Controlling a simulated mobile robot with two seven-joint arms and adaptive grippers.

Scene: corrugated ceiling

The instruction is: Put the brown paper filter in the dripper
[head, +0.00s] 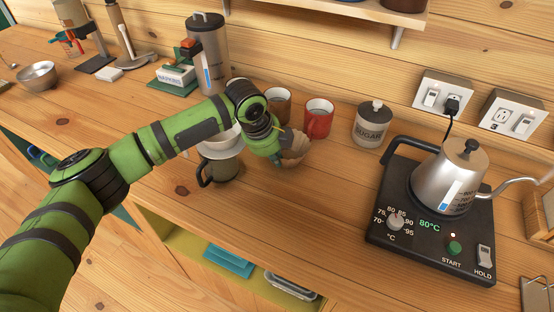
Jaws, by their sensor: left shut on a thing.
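The brown paper filter (294,151) is a tan, fluted cup in the middle of the head view. My left gripper (282,146) is shut on its left side and holds it above the counter. A white dripper (221,147) sits on a dark grey mug (224,170), left of the filter. My left forearm and wrist cover part of the dripper, and the filter is apart from it. The fingertips are small and partly hidden behind the filter and wrist. My right gripper is not in view.
A red mug (319,118), a brown mug (278,103) and a sugar jar (373,125) stand behind the filter. A kettle (447,180) sits on a black heating base (397,241) at right. The wooden counter (318,208) is clear in front.

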